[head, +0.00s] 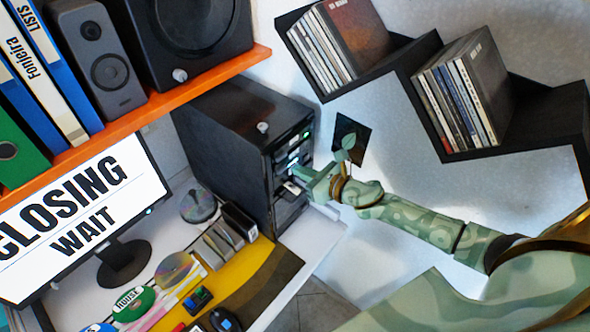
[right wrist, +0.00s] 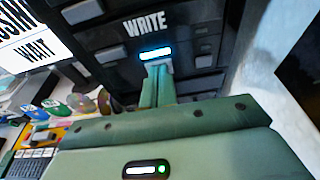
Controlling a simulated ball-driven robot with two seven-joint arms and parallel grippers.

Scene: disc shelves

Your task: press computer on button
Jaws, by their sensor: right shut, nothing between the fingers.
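The black computer tower (head: 225,125) stands on the desk under the orange shelf, its front facing right. Small green and white lights show on its front. In the right wrist view, the dark tower front (right wrist: 108,45) carries the word WRITE and a lit blue-white button (right wrist: 156,53) below it. My right gripper (head: 302,186) is shut and empty, with its fingertips at the tower front. In the right wrist view, the fingertips (right wrist: 158,75) are just below the lit button; I cannot tell whether they touch it. My left gripper is not in view.
A monitor (head: 80,215) at left reads CLOSING WAIT. The orange shelf (head: 150,108) holds speakers and binders above the tower. A black wall shelf (head: 420,85) with several disc cases hangs at upper right. Discs and small items crowd the desk.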

